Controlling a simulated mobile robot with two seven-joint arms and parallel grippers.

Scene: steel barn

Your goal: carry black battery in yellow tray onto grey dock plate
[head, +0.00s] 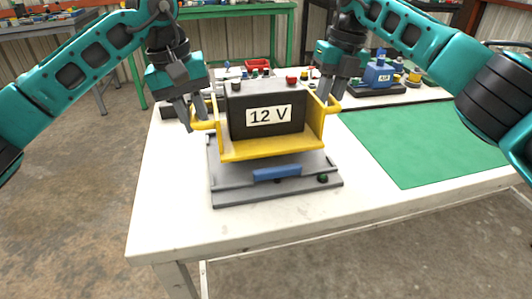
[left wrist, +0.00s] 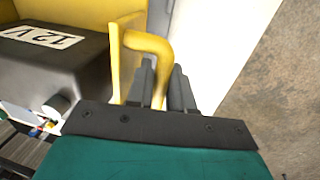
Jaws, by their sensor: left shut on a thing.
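The black battery (head: 266,115), marked 12 V, sits upright in the yellow tray (head: 270,150). It also shows in the left wrist view (left wrist: 50,75). The tray is level over the grey dock plate (head: 228,197); shadow lies under it, and it looks slightly raised, though the rear underside is hidden. My left gripper (head: 190,122) is shut on the tray's left handle, a yellow bar (left wrist: 150,45) between its fingers (left wrist: 162,85). My right gripper (head: 325,90) is at the tray's right handle (head: 332,105); the tray wall partly hides its fingers, so its grip is unclear.
The dock plate has a blue bar (head: 277,173) and a green knob (head: 323,179) at its front. A green mat (head: 430,140) lies to the right on the white table (head: 170,215). A blue device (head: 378,75) and a red bin (head: 257,65) stand behind.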

